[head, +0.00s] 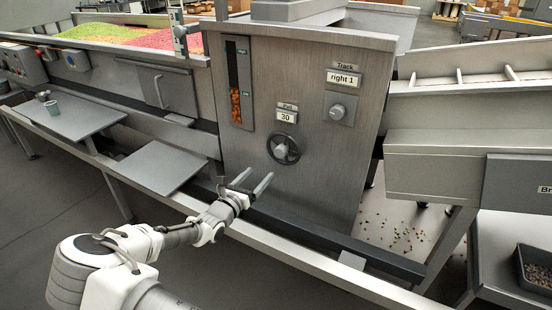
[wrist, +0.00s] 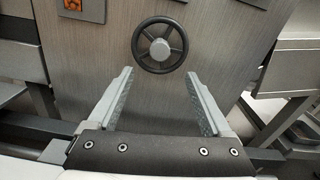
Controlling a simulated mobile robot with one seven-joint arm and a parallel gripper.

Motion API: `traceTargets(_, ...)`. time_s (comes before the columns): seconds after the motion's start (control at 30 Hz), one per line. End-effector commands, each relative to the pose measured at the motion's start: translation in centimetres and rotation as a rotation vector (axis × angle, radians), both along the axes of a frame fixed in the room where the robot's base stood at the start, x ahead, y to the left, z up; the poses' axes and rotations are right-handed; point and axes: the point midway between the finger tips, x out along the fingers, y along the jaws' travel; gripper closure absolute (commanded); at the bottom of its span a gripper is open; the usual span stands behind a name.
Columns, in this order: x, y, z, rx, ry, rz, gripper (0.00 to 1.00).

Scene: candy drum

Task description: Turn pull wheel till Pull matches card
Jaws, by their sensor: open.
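The pull wheel (head: 283,149) is a small black spoked handwheel with a grey hub, low on the grey metal cabinet. The display above it (head: 287,117) reads 30; its label is small and looks like "Pull". In the wrist view the wheel (wrist: 160,46) sits at top centre, beyond the fingertips. My gripper (head: 251,180) is open and empty, below and left of the wheel, apart from it. In the wrist view its two fingers (wrist: 158,76) point toward the cabinet just under the wheel. I cannot make out a card with a target value.
The Track display (head: 340,79) reads "right 1", with a grey knob (head: 338,110) below it. A slot window (head: 238,105) shows orange candy. A metal rail (head: 300,262) runs in front of the cabinet. Grey shelves (head: 160,167) stand left; a dark candy bin (head: 535,268) stands right.

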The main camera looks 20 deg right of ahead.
Motion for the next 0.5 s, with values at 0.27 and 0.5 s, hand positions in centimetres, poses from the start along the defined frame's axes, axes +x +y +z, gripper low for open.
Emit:
traceTargets(0.27, 3.8, -5.1, -0.4, 0.001, -0.003, -0.004, 0.17)
traceTargets(0.5, 6.5, -8.5, -0.3, 0.002, -0.003, -0.002, 0.17)
